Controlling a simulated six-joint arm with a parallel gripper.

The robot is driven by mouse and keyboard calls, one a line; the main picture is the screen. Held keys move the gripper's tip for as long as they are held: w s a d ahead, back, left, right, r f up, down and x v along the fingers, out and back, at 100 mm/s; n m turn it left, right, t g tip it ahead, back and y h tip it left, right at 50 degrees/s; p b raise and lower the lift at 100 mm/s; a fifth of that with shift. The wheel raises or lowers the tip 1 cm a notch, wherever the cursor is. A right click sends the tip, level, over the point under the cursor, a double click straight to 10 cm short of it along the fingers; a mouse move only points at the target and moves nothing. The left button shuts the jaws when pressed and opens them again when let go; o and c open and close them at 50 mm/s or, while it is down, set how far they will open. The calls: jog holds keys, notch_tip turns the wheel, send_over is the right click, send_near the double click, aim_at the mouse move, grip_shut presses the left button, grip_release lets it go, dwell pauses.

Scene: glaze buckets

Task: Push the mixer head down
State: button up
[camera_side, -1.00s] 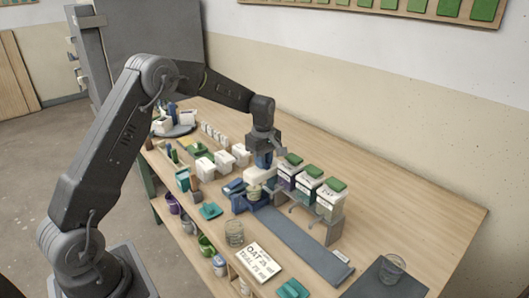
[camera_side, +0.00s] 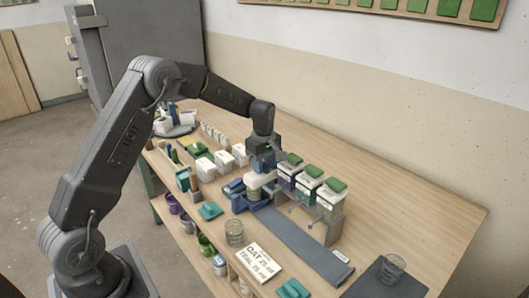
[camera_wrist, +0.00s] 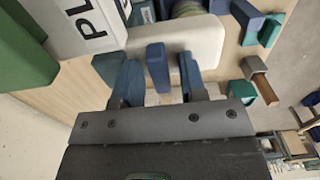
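The mixer head is a cream rounded block (camera_side: 260,180) on the blue mixer stand (camera_side: 240,203). A greenish container (camera_side: 253,195) sits just below it. In the wrist view the head (camera_wrist: 205,38) spans the top middle, with a blue upright handle (camera_wrist: 157,70) in front of it. My gripper (camera_side: 264,160) is directly above the head. Its two blue fingers, seen in the wrist view (camera_wrist: 159,78), stand apart on either side of the handle with gaps showing. Whether the fingers touch the head is unclear.
Several white buckets with green lids (camera_side: 311,184) stand on a rack close to the right. A grey-blue mat (camera_side: 305,245) runs toward the front right. The table's back right is clear.

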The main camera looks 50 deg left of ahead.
jog(key=shift+r, duration=0.1)
jog(key=shift+r, duration=3.4)
jog(key=s+d+r+m+t, duration=0.3)
jog(key=s+d+r+m, duration=0.6)
jog(key=s+r, duration=0.45)
jog(key=s+d+f+m+t, duration=0.1)
jog(key=s+m, duration=0.3)
jog(key=s, duration=0.4)
jog(key=s+d+f+m+t, duration=0.1)
jog(key=s+d+m, duration=0.3)
jog(key=s, duration=0.5)
jog(key=shift+d+f+m+t, duration=0.2)
jog(key=shift+d+m+t, duration=0.1)
jog(key=shift+m, duration=0.2)
